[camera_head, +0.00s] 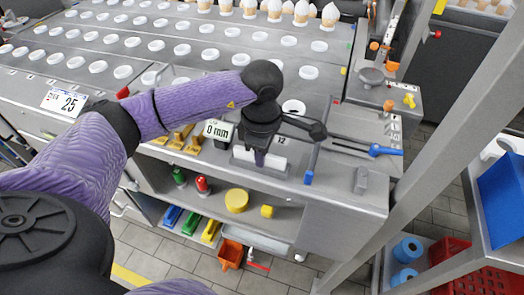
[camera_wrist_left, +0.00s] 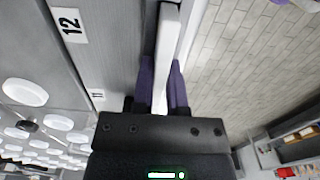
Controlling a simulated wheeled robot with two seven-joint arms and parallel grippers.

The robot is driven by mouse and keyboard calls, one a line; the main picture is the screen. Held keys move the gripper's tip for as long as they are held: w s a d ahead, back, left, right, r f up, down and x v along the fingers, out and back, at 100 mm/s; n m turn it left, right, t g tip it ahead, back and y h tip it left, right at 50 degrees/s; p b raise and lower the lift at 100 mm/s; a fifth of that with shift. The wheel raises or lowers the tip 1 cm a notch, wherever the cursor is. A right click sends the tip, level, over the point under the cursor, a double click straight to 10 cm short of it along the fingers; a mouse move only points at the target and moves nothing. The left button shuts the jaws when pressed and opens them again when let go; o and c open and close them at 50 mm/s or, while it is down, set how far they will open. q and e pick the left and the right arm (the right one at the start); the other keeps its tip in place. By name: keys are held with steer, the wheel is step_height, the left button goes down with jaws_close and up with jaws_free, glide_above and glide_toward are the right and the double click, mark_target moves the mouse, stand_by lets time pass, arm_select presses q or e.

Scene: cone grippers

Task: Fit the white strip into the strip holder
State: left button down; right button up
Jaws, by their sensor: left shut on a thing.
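The white strip (camera_head: 276,162) lies lengthwise along the front edge of the metal counter, below the label 12. My left gripper (camera_head: 260,157) points down over its middle and is shut on it, with strip showing on both sides. In the left wrist view the white strip (camera_wrist_left: 167,45) runs up between the two purple fingers (camera_wrist_left: 162,88), close along the counter edge. I cannot make out the strip holder apart from the counter front, nor whether the strip touches it. My right gripper is not in view.
The metal counter (camera_head: 330,95) carries rows of white round cups. A blue-handled tool (camera_head: 384,151) lies to the right of the gripper. A shelf below holds a yellow cylinder (camera_head: 237,200). A slanted grey post (camera_head: 425,145) rises at right.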

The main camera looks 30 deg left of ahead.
arm_select(q)
steer(key=shift+f, duration=0.2)
steer(key=c, duration=0.6)
jaws_free()
step_height(320, 180, up, 10)
steer(key=shift+r+p, duration=0.1)
steer(key=shift+p, duration=0.95)
